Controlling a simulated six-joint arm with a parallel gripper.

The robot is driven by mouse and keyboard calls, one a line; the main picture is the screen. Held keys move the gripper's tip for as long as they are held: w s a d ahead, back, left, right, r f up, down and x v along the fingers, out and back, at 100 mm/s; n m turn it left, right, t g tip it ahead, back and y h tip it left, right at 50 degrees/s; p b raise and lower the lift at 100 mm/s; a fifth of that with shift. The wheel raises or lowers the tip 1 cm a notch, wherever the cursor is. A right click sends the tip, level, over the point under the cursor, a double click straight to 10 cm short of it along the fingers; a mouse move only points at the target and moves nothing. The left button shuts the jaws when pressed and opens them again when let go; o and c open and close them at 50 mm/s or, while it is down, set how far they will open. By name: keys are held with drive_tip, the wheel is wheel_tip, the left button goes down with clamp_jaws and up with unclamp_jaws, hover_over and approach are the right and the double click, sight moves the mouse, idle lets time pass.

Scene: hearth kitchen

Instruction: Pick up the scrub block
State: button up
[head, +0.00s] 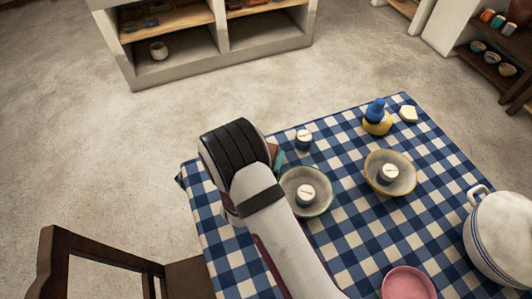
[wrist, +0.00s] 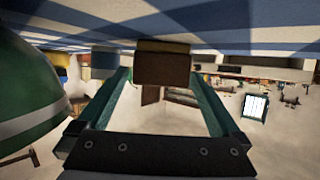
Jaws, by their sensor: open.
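The scrub block (wrist: 162,68) shows in the wrist view as a brown block with a yellowish layer, against the blue-and-white tablecloth. My gripper (wrist: 154,72) is open, with its green fingers on either side of the block. I cannot tell whether either finger touches it. In the head view my arm hides most of the gripper. A teal finger (head: 281,161) shows beside the wrist, and a small brown piece (head: 273,151) next to it looks like part of the block.
A green-rimmed bowl (head: 323,204) holding a pale lidded jar is close beside my gripper. Another jar (head: 304,140) stands behind it. A yellow-rimmed bowl (head: 402,159), a blue bottle (head: 375,110), a pink dish (head: 408,284) and a white pot (head: 500,235) are farther right.

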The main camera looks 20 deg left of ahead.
drive_tip(key=c, duration=1.4)
